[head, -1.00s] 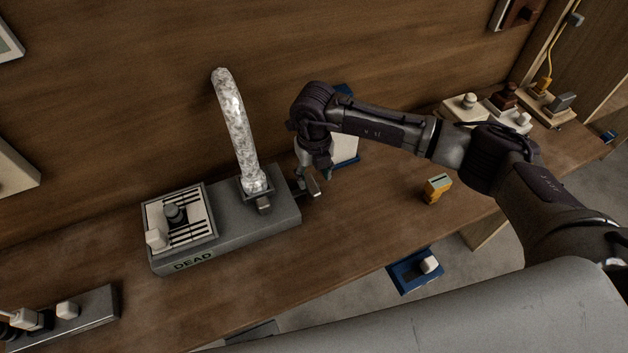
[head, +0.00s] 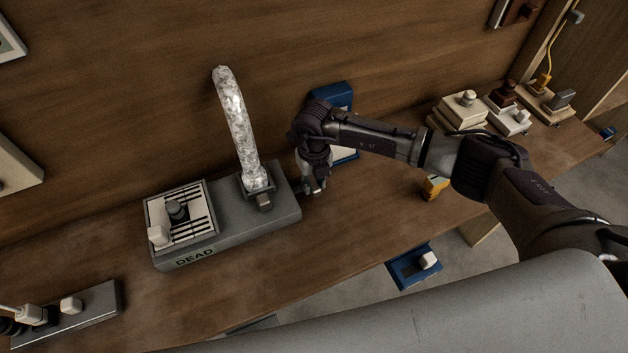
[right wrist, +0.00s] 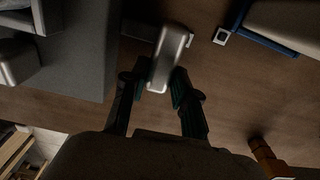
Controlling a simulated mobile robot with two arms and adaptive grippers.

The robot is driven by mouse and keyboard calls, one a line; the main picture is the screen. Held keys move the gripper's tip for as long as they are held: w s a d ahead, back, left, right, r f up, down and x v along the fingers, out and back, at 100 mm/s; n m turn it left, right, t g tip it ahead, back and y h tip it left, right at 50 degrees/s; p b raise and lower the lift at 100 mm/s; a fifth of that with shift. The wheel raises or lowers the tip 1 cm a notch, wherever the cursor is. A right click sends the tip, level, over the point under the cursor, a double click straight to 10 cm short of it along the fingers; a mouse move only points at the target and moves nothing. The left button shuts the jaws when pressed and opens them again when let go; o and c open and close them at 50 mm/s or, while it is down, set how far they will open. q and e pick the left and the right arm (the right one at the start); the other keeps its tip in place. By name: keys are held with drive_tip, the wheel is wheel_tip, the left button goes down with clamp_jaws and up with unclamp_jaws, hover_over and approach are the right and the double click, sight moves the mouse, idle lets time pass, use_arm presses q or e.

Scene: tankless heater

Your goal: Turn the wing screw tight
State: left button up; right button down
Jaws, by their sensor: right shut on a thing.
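The silver metal piece between my right gripper's fingers in the right wrist view (right wrist: 170,55) looks like the wing of the wing screw. My right gripper (head: 313,189) is shut on it, just off the right end of the grey unit (head: 285,203) marked DEAD. It also shows in the wrist view (right wrist: 160,88), with a finger on each side of the wing. The screw's shaft and seat are hidden, so I cannot tell how deep it sits. My left gripper is not in view.
A silvery flexible duct (head: 238,130) rises from the unit. A blue-framed panel (head: 330,95) stands behind my right wrist. Several small blocks stand at the far right.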

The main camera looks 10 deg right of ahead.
drive_tip(key=shift+w+d+f+n+b, duration=0.1)
drive_tip(key=shift+d+n+b, duration=0.05)
drive_tip(key=shift+n+b, duration=0.45)
drive_tip(key=n+b, duration=0.3)
drive_tip(key=b, duration=0.1)
drive_tip(key=w+d+n+b, duration=0.1)
drive_tip(key=n+b, duration=0.3)
drive_tip(key=b, duration=0.1)
drive_tip(key=w+d+n+b, duration=0.1)
drive_tip(key=n+b, duration=0.3)
drive_tip(key=shift+f+b, duration=0.1)
drive_tip(key=shift+b, duration=0.3)
drive_tip(key=shift+w+n+b, duration=0.25)
drive_tip(key=shift+n+b, duration=0.75)
drive_tip(key=shift+w+r+n+b, duration=0.25)
drive_tip(key=shift+n+b, duration=0.45)
drive_tip(key=shift+n, duration=0.2)
drive_tip(key=shift+r, duration=0.1)
drive_tip(key=c, duration=0.9)
unclamp_jaws()
